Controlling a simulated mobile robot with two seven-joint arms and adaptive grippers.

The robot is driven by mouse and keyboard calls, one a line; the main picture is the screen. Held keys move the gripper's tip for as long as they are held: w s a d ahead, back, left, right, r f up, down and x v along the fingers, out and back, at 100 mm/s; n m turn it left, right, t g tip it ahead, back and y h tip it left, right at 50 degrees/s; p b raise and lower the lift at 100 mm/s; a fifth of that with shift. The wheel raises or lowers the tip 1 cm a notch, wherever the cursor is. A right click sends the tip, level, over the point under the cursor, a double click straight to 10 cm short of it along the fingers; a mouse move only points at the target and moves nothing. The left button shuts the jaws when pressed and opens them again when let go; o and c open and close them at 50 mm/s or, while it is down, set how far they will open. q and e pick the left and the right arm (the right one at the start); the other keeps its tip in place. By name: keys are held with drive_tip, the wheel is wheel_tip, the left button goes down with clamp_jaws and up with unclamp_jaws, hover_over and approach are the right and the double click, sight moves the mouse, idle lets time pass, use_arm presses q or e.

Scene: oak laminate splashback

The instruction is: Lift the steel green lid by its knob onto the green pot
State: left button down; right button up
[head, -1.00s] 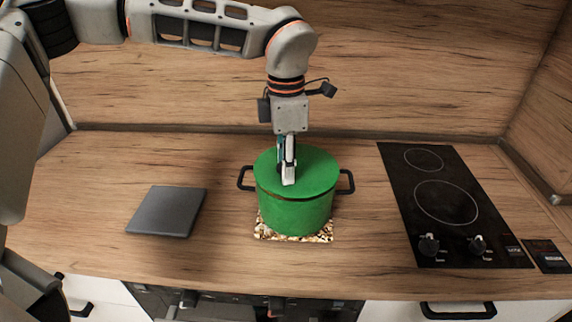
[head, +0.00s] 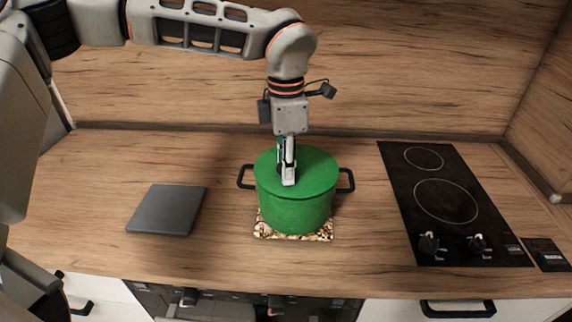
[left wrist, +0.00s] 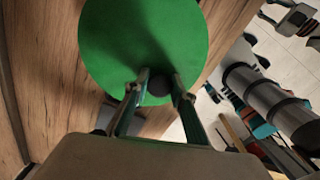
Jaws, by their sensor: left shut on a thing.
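The green pot (head: 292,214) stands on a speckled trivet (head: 268,231) in the middle of the counter, with a black handle on each side. The green lid (head: 318,168) lies on top of the pot, its edge close along the rim with no clear gap. My left gripper (head: 287,180) points down over the lid's middle and is shut on its knob. In the left wrist view the dark knob (left wrist: 159,85) sits between the two fingertips, with the lid (left wrist: 140,35) beneath. In the head view the gripper hides the knob. My right gripper is not in view.
A dark grey square slab (head: 167,210) lies on the counter to the left. A black cooktop (head: 440,200) with two rings and knobs is at the right. The wooden splashback (head: 420,70) rises behind. Bare counter lies on both sides of the pot.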

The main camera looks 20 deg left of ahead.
use_arm(q)
drive_tip(key=shift+f, duration=0.3)
idle(0.7)
drive_tip(key=c, duration=1.6)
unclamp_jaws()
drive_tip(key=shift+r+p, duration=1.1)
drive_tip(key=shift+r, duration=2.85)
